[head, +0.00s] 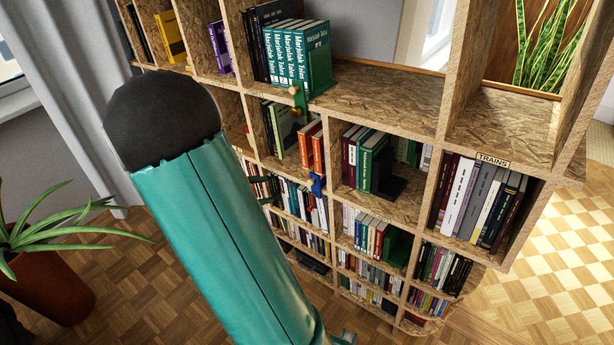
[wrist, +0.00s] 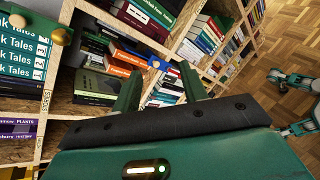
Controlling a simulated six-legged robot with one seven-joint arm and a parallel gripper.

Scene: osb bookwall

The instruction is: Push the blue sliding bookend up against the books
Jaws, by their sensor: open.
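The blue bookend (head: 316,184) shows as a small blue piece at the shelf front, by the lower right of the orange books (head: 312,151) in the head view. In the wrist view, the blue piece (wrist: 156,63) lies beyond my fingertips, near the end of an orange book (wrist: 133,57). Most of the bookend is hidden, and I cannot tell whether it touches the books. My gripper (wrist: 162,68) is open and empty, its two green fingers apart and pointing toward the bookend. In the head view, my arm hides most of the gripper; green fingertips (head: 263,190) show at its right side.
A green bookend (head: 319,72) stands beside the Marjolak Tales books (head: 292,50) on the shelf above, with a brass-coloured knob (head: 297,92) at the shelf edge. An upright OSB divider (head: 335,160) bounds the orange books' compartment on the right. A potted plant (head: 50,280) stands at left.

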